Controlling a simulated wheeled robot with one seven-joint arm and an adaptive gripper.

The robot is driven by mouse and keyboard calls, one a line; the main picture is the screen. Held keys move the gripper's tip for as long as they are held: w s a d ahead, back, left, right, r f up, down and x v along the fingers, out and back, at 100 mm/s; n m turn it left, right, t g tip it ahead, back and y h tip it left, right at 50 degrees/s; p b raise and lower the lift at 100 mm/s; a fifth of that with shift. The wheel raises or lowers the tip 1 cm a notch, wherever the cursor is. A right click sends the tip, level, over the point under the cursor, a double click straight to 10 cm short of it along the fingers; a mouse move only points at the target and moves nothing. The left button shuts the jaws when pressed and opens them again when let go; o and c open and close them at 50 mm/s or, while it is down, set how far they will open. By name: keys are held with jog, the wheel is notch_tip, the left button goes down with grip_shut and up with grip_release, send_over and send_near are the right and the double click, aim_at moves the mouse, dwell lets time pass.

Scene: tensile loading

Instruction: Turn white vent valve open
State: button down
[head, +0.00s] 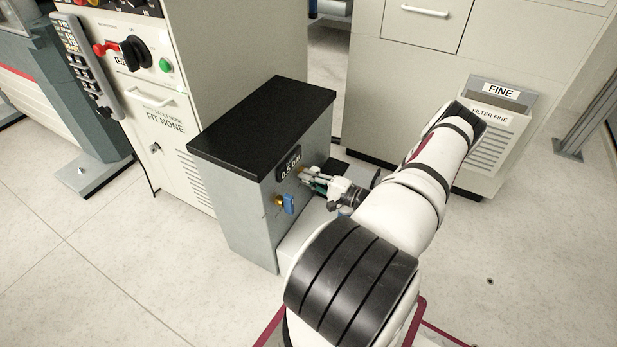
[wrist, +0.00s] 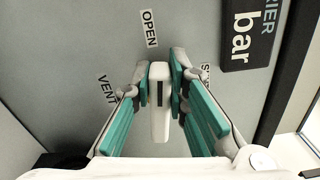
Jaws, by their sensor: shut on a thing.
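The white vent valve handle (wrist: 159,115) shows in the wrist view between the two teal-padded fingers of my gripper (wrist: 160,88). My gripper is shut on it near its upper end, with a finger on each side. The handle's long part lies upright in the picture, below the label OPEN (wrist: 149,28). A label VENT (wrist: 107,90) is to its left, and a third label to its right is partly hidden by a finger. In the head view my gripper (head: 308,178) is at the front face of the grey cabinet (head: 240,215), where the valve is mostly hidden.
A blue valve handle (head: 289,204) sits on the same face, below and left of my gripper. A dark display reading 0.5 bar (head: 288,164) is just above. A tall panel (head: 167,120) marked FIT NONE stands left, and a FILTER FINE unit (head: 487,130) stands right. Floor at left is clear.

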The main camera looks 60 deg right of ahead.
jog(key=shift+f+n, duration=0.25)
jog(key=shift+n, duration=0.65)
jog(key=c, duration=1.6)
grip_release()
jog(key=shift+o, duration=0.2)
jog(key=s, duration=1.2)
jog(key=shift+d, duration=0.45)
